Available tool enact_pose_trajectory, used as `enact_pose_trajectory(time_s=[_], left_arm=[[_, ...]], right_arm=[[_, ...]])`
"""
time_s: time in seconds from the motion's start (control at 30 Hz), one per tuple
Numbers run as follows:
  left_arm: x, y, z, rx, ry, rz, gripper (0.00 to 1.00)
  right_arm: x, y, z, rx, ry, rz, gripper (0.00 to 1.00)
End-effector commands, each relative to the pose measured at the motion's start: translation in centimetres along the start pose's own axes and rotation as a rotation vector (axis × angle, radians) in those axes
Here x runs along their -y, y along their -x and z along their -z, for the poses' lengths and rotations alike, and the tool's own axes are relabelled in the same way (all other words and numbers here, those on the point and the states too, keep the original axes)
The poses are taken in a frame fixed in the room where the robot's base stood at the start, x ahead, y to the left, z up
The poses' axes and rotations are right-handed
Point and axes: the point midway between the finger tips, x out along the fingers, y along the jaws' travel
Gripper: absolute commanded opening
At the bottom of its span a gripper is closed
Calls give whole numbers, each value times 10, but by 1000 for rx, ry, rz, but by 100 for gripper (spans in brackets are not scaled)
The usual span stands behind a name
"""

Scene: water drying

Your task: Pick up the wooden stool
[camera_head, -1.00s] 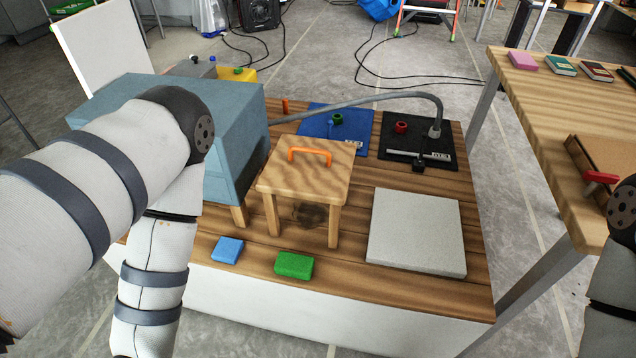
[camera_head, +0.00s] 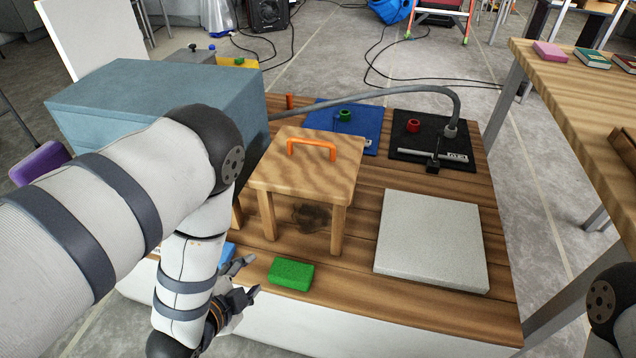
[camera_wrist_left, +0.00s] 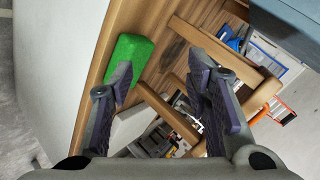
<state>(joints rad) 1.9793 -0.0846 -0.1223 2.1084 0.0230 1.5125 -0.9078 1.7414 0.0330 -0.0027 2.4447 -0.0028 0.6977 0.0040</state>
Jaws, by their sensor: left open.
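The wooden stool (camera_head: 310,166) stands upright on the wooden tabletop, with an orange handle (camera_head: 312,147) on its seat. A dark wet-looking patch (camera_head: 309,216) lies under it. My left gripper (camera_head: 251,276) is open and empty, low at the table's front edge, in front of and left of the stool. It is apart from the stool and its handle. In the left wrist view the stool's legs (camera_wrist_left: 262,93) show beyond the spread fingers (camera_wrist_left: 162,75), and the orange handle (camera_wrist_left: 282,113) is at the right. Only part of my right arm shows; its gripper is out of view.
A green sponge (camera_head: 291,273) lies right of my left gripper; a blue sponge (camera_head: 228,252) is partly hidden behind my arm. A blue-grey box (camera_head: 150,92) stands left of the stool, a grey slab (camera_head: 431,240) right. A grey pipe (camera_head: 380,91) arches behind.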

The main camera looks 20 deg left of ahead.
Motion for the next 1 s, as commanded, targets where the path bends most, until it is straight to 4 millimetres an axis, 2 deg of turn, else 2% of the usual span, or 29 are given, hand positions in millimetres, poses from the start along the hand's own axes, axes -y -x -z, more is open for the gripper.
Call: enact_pose_trajectory(time_s=[0.03,0.07,0.1,0.13,0.2,0.3,0.5,0.67,0.8,1.0], left_arm=[[19,-29,20,-106,-158,145,44],[40,-36,37,-162,-251,243,44],[62,-40,56,-217,-352,361,44],[76,-41,68,-246,-412,434,44],[97,-39,87,-282,-499,548,44],[115,-47,101,-294,-532,599,44],[134,-80,117,-292,-528,593,44],[145,-96,126,-290,-528,593,44],[159,-117,136,-291,-526,590,44],[165,-128,142,-289,-527,587,44]], right_arm=[[0,-24,-3,41,1,-2,0],[0,-29,-3,50,1,-3,0],[0,-35,-4,58,2,-3,0],[-1,-38,-4,63,2,-3,0],[-1,-40,-4,66,3,-4,0],[-1,-40,-4,66,3,-4,0],[-1,-42,-4,70,3,-4,0],[-1,-44,-4,72,3,-4,0],[-1,-47,-4,76,3,-4,0],[-1,-48,-4,78,3,-4,0]])
